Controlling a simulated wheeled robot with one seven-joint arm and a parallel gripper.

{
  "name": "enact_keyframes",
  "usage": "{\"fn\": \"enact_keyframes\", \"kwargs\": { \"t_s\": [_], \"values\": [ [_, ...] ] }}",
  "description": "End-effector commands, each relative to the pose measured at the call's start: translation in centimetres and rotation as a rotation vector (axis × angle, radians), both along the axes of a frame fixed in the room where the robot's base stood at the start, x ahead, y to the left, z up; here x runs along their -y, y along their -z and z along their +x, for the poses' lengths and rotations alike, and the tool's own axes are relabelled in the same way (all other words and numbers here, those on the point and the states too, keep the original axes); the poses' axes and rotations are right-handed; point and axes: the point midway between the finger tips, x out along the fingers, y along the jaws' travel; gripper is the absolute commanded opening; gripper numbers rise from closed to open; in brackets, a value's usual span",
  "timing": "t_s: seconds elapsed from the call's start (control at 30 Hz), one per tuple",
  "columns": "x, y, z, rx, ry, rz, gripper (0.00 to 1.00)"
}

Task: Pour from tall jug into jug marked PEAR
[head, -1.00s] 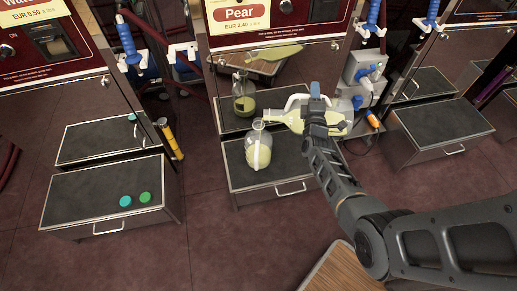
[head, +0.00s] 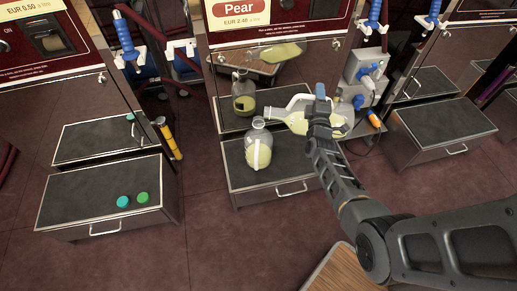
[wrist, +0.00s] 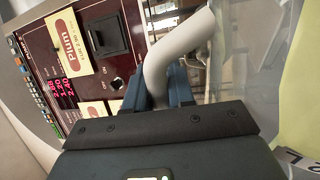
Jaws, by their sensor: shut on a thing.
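The tall jug (head: 290,118) is clear, with a white handle (head: 299,101) and pale yellow-green liquid. It lies nearly on its side above the middle platform, mouth to the left. My gripper (head: 318,108) is shut on its handle, which also shows between the jaws in the wrist view (wrist: 178,52). A second clear jug (head: 258,150) with a white handle stands upright on the platform, partly filled with similar liquid. The tall jug's mouth is at this jug's neck; I cannot tell if they touch or if liquid flows. No PEAR mark is readable on it.
The Pear pump (head: 240,14) has a shiny front that mirrors the jugs. The middle platform (head: 240,190) bears the standing jug. Teal (head: 123,201) and green (head: 143,197) caps lie on the left platform (head: 75,195). A grey box (head: 364,75) with a blue-handled nozzle is at right.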

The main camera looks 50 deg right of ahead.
Motion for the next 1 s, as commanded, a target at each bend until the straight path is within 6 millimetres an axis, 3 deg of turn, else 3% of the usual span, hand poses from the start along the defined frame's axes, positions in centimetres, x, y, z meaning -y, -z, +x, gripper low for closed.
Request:
{"fn": "enact_keyframes", "kwargs": {
  "t_s": [0.03,0.3,0.67,1.0],
  "values": [
    [0.2,1.1,-0.2,0.024,0.002,0.014,0.00],
    [1.2,4.0,-1.4,0.158,0.000,0.115,0.00],
    [1.7,5.2,-2.0,0.268,0.000,0.200,0.00],
    [2.5,8.2,-3.1,0.610,-0.001,0.462,0.00]
  ]
}}
